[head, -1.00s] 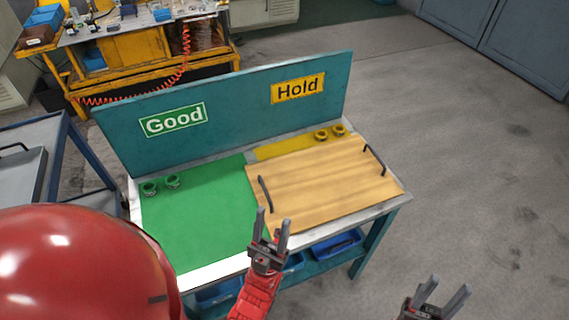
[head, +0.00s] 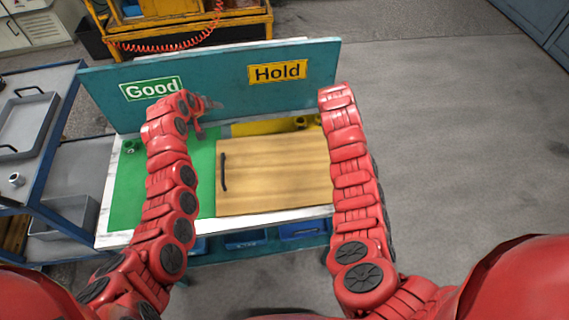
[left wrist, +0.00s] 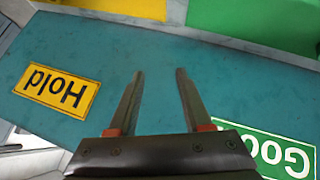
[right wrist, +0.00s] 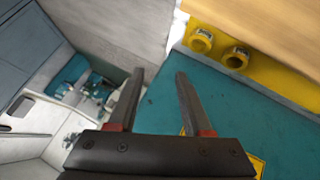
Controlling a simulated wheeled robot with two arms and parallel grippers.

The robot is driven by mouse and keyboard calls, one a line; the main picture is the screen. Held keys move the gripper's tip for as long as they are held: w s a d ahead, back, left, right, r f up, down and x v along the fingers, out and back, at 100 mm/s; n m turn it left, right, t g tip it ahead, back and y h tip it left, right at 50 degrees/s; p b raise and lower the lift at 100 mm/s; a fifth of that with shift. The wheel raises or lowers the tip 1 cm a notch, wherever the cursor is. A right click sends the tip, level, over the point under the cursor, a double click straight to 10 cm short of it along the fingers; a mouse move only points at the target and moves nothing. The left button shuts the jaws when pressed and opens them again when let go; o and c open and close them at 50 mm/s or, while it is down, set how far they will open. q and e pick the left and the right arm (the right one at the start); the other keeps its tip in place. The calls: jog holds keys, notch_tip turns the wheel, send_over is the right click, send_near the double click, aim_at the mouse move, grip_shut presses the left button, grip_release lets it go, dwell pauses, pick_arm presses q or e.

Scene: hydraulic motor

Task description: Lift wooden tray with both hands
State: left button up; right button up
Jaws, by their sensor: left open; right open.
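The wooden tray (head: 272,178) lies flat on the right part of the workbench, partly over a yellow area. Its left black handle (head: 224,172) is in plain view; its right handle is hidden behind my right arm. A corner of the tray shows in the right wrist view (right wrist: 272,22). My left gripper (head: 212,116) is open and empty, beyond the tray's far left corner near the teal back panel; it also shows in the left wrist view (left wrist: 160,71). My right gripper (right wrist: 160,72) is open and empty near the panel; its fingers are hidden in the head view.
The teal back panel (head: 215,85) with "Good" and "Hold" signs stands behind the tray. Yellow fittings (right wrist: 236,58) sit beside the tray's far edge, and a green fitting (head: 131,147) is at the left. A blue cart (head: 48,200) stands left of the bench. Floor is clear at right.

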pick_arm(q)
jog(key=s+r+m+g, duration=0.1)
jog(key=s+r+g, duration=0.25)
jog(key=s, duration=0.35)
notch_tip(320, 180, up, 2)
jog(key=m+g+p, duration=0.1)
jog(key=g, duration=0.3)
send_over(222, 163)
jog(key=a, duration=0.3)
jog(key=shift+s+a+g, duration=0.1)
jog(key=shift+a+g, duration=0.05)
jog(key=shift+g, duration=0.1)
pick_arm(e)
jog(key=s+r+m+g, duration=0.1)
jog(key=s+r+g, duration=0.1)
jog(key=s+g, duration=0.2)
jog(key=s+a+r+m+g+y, duration=0.1)
jog(key=s+r+g, duration=0.2)
jog(key=s, duration=0.6)
jog(key=shift+s+a+g, duration=0.25)
jog(key=shift+a+g, duration=0.05)
jog(key=shift+g, duration=0.2)
pick_arm(q)
jog(key=shift+f, duration=0.15)
